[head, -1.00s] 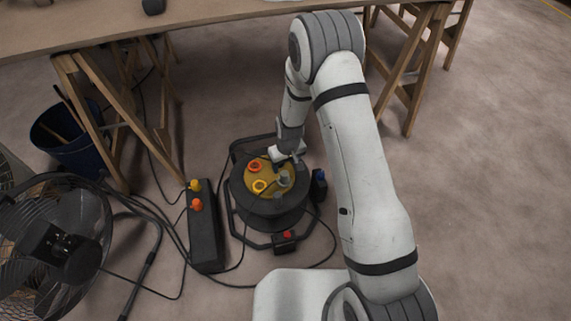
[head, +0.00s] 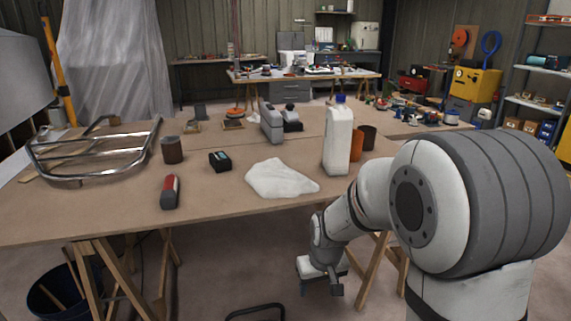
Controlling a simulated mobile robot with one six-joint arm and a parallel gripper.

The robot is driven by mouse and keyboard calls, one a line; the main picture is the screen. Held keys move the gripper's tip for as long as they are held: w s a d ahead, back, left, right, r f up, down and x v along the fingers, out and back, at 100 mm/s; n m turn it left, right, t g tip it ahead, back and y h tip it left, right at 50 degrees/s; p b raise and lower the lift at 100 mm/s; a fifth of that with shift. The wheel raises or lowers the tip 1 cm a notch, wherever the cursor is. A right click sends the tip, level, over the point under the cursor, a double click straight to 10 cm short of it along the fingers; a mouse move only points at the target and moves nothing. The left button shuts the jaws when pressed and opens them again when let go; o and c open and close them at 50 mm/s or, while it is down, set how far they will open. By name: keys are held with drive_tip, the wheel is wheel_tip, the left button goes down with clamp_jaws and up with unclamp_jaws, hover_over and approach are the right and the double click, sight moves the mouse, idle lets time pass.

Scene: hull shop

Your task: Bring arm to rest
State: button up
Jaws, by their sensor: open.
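My arm comes in from the lower right and bends down over the near edge of the workbench (head: 80,215). My gripper (head: 321,284) hangs in front of that edge, below the tabletop level and pointing down. It is open, and nothing shows between its fingers. A dark curved bar of the cable reel's frame (head: 256,311) shows at the bottom edge, left of and below my gripper. The rest of the reel is out of view.
On the bench are a crumpled white cloth (head: 282,179), a white bottle (head: 338,140), a red-and-grey tool (head: 170,191), a dark can (head: 172,150) and a metal tube rack (head: 95,150). Wooden trestle legs (head: 112,277) stand below. A blue bucket (head: 55,298) is at lower left.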

drive_tip(key=s+d+r+m+p, duration=0.1)
drive_tip(key=s+d+r+p, duration=0.2)
drive_tip(key=s+r+p, duration=0.3)
drive_tip(key=s+d+r+m+p, duration=0.1)
drive_tip(key=s+d+r+p, duration=0.3)
drive_tip(key=s+r+p, duration=0.3)
drive_tip(key=s+r, duration=0.5)
drive_tip(key=r, duration=0.8)
drive_tip(key=shift+r+m+t+h, duration=0.25)
drive_tip(key=shift+m+t+h, duration=0.05)
drive_tip(key=shift+m, duration=0.1)
